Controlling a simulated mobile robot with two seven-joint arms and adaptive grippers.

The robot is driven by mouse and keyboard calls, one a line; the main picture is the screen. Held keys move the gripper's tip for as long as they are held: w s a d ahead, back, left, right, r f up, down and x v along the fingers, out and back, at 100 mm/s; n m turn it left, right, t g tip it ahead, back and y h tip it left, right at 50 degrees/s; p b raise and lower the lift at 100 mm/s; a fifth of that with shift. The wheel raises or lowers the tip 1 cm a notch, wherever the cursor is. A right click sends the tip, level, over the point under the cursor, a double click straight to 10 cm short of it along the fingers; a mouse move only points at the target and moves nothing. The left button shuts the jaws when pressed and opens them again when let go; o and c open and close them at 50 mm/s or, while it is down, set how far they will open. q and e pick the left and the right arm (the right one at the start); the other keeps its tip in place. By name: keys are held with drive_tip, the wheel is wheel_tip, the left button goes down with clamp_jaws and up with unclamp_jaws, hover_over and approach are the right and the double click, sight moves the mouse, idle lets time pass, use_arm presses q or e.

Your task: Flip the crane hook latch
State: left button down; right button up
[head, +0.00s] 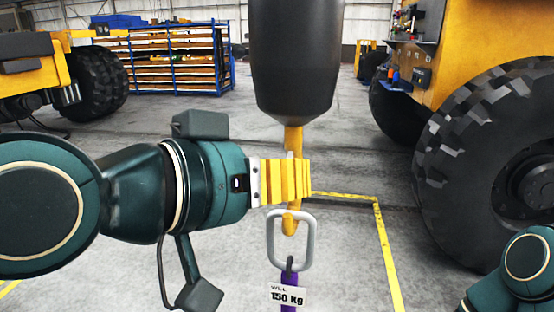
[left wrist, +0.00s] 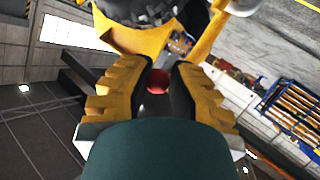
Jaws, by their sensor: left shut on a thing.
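The yellow crane hook (head: 293,140) hangs from a dark rounded hook block (head: 295,60) in the head view. A grey metal link (head: 270,240) hangs on its lower tip. My left gripper (head: 288,181) comes in from the left at the hook's middle, and its yellow ridged fingers cover that part. In the left wrist view, the left gripper (left wrist: 160,85) has a small red piece (left wrist: 157,80), apparently the latch, between its fingers, with the yellow hook (left wrist: 140,40) around it. The latch is hidden in the head view. My right gripper is out of view.
A large black tyre (head: 490,150) of a yellow machine stands at right. A blue rack (head: 180,60) stands behind. Open grey floor lies around the hook.

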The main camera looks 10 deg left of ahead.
use_arm(q)
drive_tip(key=shift+w+r+n+g+y+p, duration=0.1)
drive_tip(key=shift+r+n+g+y+p, duration=0.15)
drive_tip(key=shift+r+g+p, duration=0.45)
drive_tip(key=shift+w+r+n+g+y+p, duration=0.15)
drive_tip(key=shift+n+g+p, duration=0.25)
drive_tip(key=shift+p, duration=0.55)
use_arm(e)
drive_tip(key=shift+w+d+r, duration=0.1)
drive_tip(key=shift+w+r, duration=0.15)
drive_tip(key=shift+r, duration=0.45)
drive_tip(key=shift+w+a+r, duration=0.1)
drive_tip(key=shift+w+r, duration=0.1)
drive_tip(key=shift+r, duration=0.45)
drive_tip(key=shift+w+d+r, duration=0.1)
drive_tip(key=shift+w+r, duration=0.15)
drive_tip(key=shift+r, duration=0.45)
use_arm(q)
drive_tip(key=c, duration=0.8)
unclamp_jaws()
drive_tip(key=shift+c, duration=0.2)
drive_tip(key=shift+s, duration=0.1)
drive_tip(key=v, duration=1.2)
